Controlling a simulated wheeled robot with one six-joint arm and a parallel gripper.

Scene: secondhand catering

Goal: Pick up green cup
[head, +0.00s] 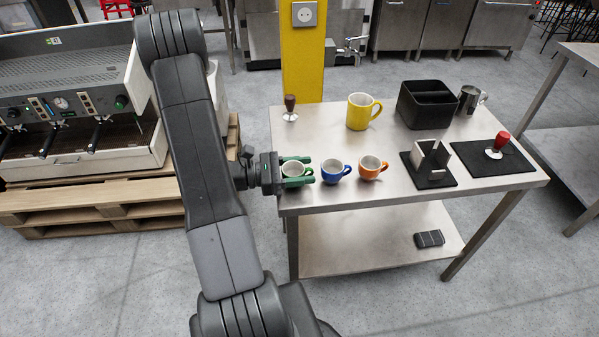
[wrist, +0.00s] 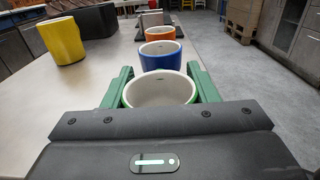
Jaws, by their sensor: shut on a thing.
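The green cup (head: 293,169) is at the left front corner of the steel table, white inside with a green outside. My gripper (head: 298,171) reaches in from the left and its green fingers are shut on the cup, one on each side. In the wrist view the cup (wrist: 160,90) sits between the two fingers of my gripper (wrist: 160,84), its rim facing up. The cup looks upright. I cannot tell whether its base touches the table top.
A blue cup (head: 335,170) and an orange cup (head: 373,168) stand in a row to the right. A yellow mug (head: 362,112), a black bin (head: 427,105), a steel pitcher (head: 470,100) and a tamper (head: 290,108) stand farther back. The table (head: 320,133) is clear mid-left.

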